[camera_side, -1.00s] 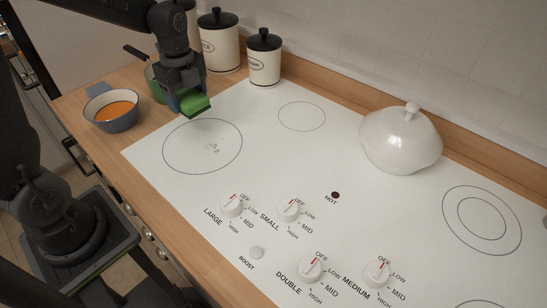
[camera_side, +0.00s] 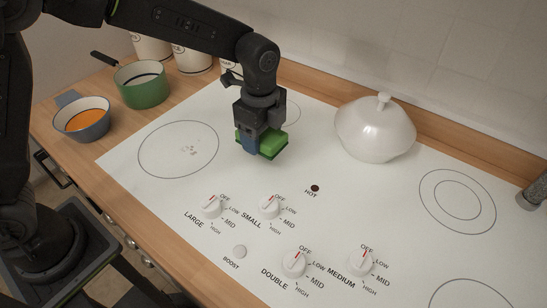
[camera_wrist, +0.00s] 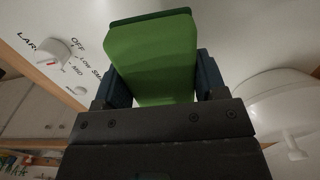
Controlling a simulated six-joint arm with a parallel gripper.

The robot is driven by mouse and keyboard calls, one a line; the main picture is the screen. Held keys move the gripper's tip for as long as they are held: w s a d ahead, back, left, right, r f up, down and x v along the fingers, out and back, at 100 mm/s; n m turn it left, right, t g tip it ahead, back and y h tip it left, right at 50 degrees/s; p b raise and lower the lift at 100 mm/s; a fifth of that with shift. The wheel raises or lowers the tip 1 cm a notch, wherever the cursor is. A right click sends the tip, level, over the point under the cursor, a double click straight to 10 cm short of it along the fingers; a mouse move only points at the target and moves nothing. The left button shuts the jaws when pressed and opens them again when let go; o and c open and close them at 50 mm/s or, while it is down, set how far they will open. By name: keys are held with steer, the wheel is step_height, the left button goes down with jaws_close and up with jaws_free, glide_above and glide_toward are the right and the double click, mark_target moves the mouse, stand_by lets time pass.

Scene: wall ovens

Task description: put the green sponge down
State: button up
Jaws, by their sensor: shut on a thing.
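The green sponge (camera_side: 267,144) is held in my gripper (camera_side: 258,143) over the white cooktop (camera_side: 330,225), between the large burner ring and the white lidded dish. In the wrist view the sponge (camera_wrist: 152,58) sits between the two fingers of my gripper (camera_wrist: 160,80), which are shut on it. The sponge is close to the cooktop surface; I cannot tell whether it touches. My gripper hides most of the small rear burner ring.
A white lidded dish (camera_side: 374,130) stands to the right of my gripper. A green pot (camera_side: 142,88) and a bowl with orange contents (camera_side: 83,120) stand at the left. Knobs (camera_side: 270,205) line the front. The large burner ring (camera_side: 178,149) holds small crumbs or spots.

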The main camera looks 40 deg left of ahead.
mark_target(274, 167)
steer(key=d+f, duration=0.1)
steer(key=d, duration=0.2)
steer(key=shift+w+f, duration=0.1)
steer(key=shift+f, duration=2.3)
steer(key=shift+a, duration=0.1)
steer(key=o, duration=1)
steer(key=shift+f, duration=0.1)
